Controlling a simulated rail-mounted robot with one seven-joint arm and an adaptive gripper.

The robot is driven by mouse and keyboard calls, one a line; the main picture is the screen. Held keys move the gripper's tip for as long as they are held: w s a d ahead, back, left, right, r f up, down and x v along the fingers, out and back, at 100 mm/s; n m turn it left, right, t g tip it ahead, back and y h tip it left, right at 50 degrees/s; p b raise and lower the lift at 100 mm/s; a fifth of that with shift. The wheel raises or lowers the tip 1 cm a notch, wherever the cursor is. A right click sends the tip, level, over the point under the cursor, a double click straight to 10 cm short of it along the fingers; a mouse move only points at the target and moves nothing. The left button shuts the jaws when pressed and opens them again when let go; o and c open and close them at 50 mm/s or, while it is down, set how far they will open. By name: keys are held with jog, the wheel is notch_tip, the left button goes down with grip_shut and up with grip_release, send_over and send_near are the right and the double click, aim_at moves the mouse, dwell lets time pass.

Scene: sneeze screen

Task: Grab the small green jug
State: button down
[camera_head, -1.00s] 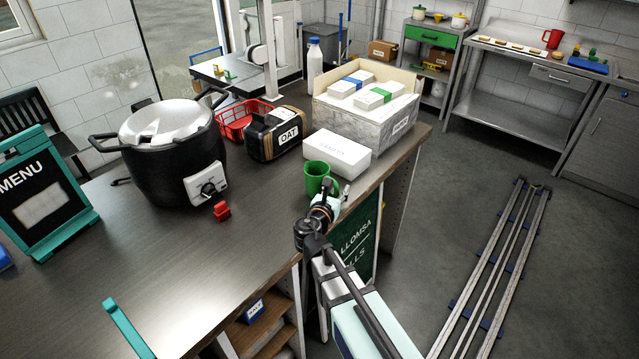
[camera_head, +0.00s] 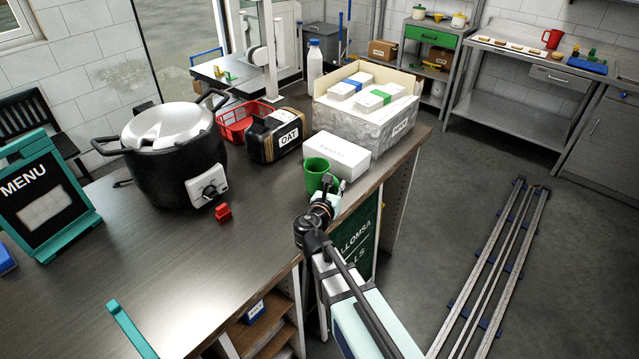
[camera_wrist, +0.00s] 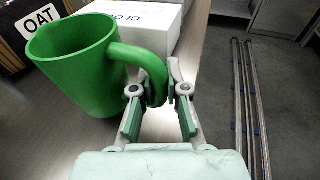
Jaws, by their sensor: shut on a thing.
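The small green jug (camera_head: 316,173) is near the counter's right edge, in front of a white box, and leans slightly in the head view. In the wrist view the jug (camera_wrist: 78,62) fills the upper left, its open mouth facing up and its handle (camera_wrist: 150,68) to the right. My gripper (camera_wrist: 158,104) is shut on the jug's handle, with one finger on each side of it. In the head view my gripper (camera_head: 334,188) is just in front of the jug. Whether the jug's base touches the counter cannot be told.
The white box (camera_head: 337,152) stands close behind the jug. The oat package (camera_head: 274,138), a red basket (camera_head: 236,120), a large black pot (camera_head: 175,160) and a carton of boxes (camera_head: 365,120) are also on the counter (camera_head: 200,265).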

jog(key=shift+r+p, duration=0.95)
jog(key=shift+r, duration=0.45)
